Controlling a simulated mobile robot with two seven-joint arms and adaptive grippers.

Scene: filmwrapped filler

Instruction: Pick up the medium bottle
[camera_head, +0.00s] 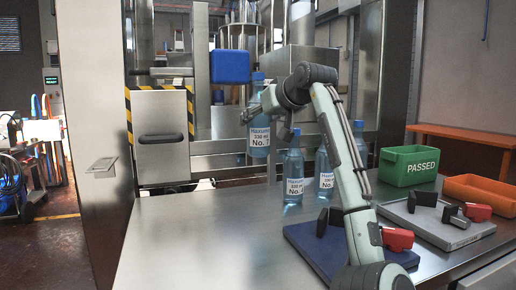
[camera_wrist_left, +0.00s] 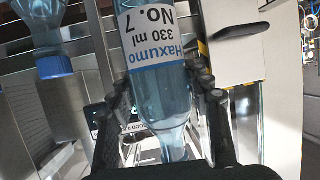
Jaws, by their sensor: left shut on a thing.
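A clear blue bottle labelled Haxumo 330 ml No. 7 (camera_head: 259,134) is held upright in the air, above and behind the far edge of the metal table (camera_head: 190,235). My left gripper (camera_head: 258,109) is shut on its upper part. In the left wrist view the same bottle (camera_wrist_left: 152,50) sits between both fingers of my left gripper (camera_wrist_left: 166,98). A similar bottle marked No. 4 (camera_head: 293,187) stands on the table. Another bottle (camera_head: 325,180) stands to its right, and a further one (camera_head: 360,145) is partly hidden by my arm. My right gripper is not in view.
A green crate reading PASSED (camera_head: 407,167) and an orange crate (camera_head: 482,193) stand at the right. A grey tray (camera_head: 425,228) with black and red parts lies before them, with a dark blue mat (camera_head: 310,245) beside it. The table's left part is clear.

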